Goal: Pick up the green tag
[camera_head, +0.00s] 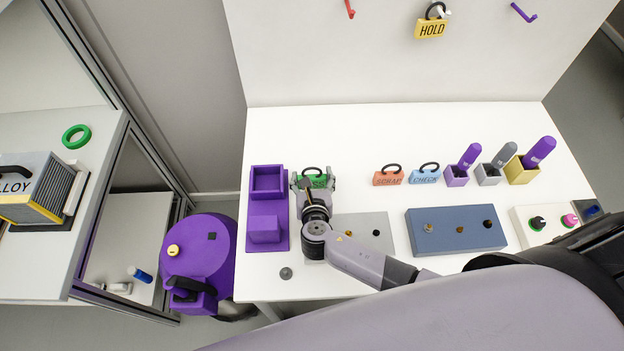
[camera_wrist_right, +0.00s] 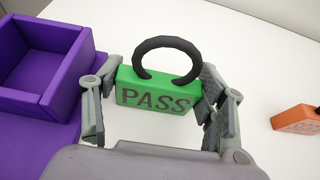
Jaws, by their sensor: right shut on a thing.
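The green tag (camera_wrist_right: 158,92) is a block marked PASS with a black ring on top. It also shows in the head view (camera_head: 319,181), partly covered by my gripper. My right gripper (camera_wrist_right: 152,98) has a finger at each end of the tag and is shut on it. The tag is upright, over or on the white table; I cannot tell whether it touches the surface. In the head view my right gripper (camera_head: 314,185) is just right of the purple tray. My left gripper is not in view.
A purple tray (camera_head: 256,213) with an open box stands close left. Orange (camera_head: 388,178) and blue (camera_head: 425,176) tags lie to the right, then holders with purple and grey handles. A grey plate (camera_head: 375,222) and a blue block (camera_head: 455,215) are nearer. The table's middle back is clear.

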